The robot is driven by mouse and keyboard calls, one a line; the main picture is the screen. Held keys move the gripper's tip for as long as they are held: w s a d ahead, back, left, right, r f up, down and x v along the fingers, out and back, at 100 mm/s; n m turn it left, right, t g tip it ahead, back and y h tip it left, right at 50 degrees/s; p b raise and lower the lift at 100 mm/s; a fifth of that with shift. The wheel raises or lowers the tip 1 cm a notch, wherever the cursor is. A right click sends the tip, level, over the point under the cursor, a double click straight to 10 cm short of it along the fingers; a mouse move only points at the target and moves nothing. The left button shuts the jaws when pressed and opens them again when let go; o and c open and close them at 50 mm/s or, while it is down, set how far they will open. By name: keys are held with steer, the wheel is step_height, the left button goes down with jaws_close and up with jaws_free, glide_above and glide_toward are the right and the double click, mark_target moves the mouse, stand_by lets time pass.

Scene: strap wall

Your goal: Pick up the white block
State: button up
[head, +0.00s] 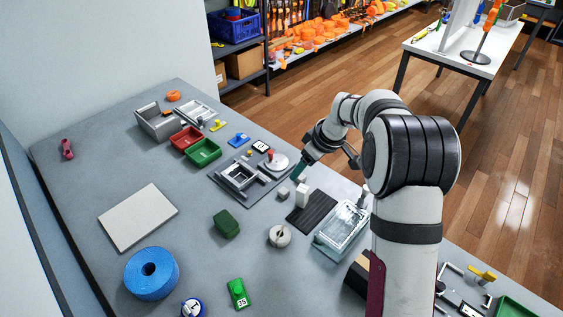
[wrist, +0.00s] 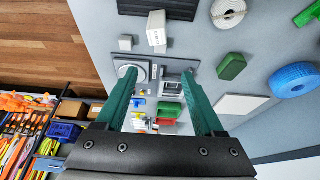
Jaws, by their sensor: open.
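The white block (head: 302,195) stands upright near the middle of the grey table in the head view, beside a dark ribbed mat. It also shows at the top of the wrist view as a tall pale block (wrist: 156,25). My gripper (head: 298,172) is just behind the block in the head view, apart from it. In the wrist view my gripper (wrist: 159,73) has its two green fingers spread with nothing held between them. The block lies beyond the fingertips there.
Small grey cubes (head: 283,193) sit close to the white block. The ribbed mat (head: 312,214), a clear-lidded box (head: 341,228) and a white roll (head: 280,236) are near. A dark board with fixtures (head: 240,178) lies to the left.

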mark_target(285, 191)
steer(key=x, duration=1.5)
steer(key=shift+a+f, duration=0.1)
jaws_close()
